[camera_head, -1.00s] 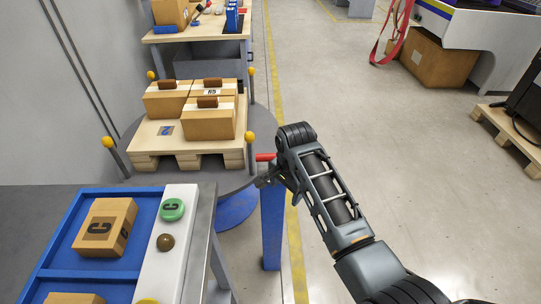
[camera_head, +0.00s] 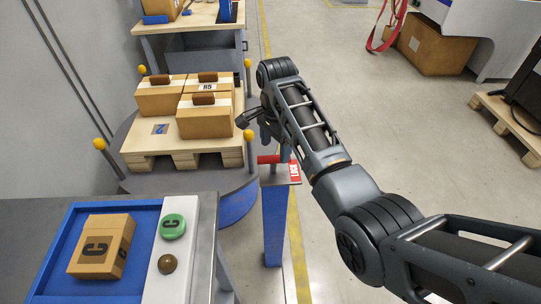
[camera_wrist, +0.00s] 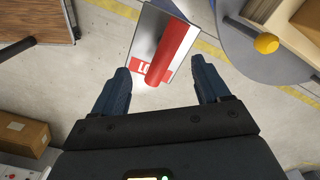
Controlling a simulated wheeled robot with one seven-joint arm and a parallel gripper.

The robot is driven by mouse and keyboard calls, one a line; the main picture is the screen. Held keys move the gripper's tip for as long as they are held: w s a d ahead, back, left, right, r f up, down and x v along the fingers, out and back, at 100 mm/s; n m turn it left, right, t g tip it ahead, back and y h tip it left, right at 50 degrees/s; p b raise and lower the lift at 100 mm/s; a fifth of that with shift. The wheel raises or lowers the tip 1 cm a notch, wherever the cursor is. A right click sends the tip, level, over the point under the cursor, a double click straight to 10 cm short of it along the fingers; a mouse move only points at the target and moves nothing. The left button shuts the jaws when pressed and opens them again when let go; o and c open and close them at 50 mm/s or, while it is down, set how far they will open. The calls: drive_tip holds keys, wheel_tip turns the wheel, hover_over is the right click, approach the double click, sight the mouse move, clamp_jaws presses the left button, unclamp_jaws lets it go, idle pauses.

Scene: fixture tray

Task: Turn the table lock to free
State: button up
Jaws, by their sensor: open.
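The table lock is a metal plate (camera_head: 283,178) on a blue post (camera_head: 274,225), beside the round table. Its red handle (camera_head: 268,159) points left in the head view, and a red label with white lettering (camera_head: 294,170) is at the plate's right side. In the wrist view the red handle (camera_wrist: 173,50) runs over the plate (camera_wrist: 148,30), with the label (camera_wrist: 153,71) partly behind it. My gripper (camera_head: 260,122) is above the lock, open and empty. In the wrist view its fingers (camera_wrist: 160,66) stand on either side of the handle's near end, apart from it.
The round grey table (camera_head: 200,182) carries a pallet (camera_head: 150,143) with several boxes, and yellow-knobbed posts (camera_head: 248,63) rise at its edge. A bench with a blue tray (camera_head: 65,235) is at front left. The floor to the right (camera_head: 380,120) is open.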

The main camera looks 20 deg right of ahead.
sight(274, 156)
drive_tip(key=shift+w+f, duration=0.25)
wheel_tip(274, 156, down, 7)
drive_tip(key=shift+f, duration=0.15)
drive_tip(key=c, duration=1.4)
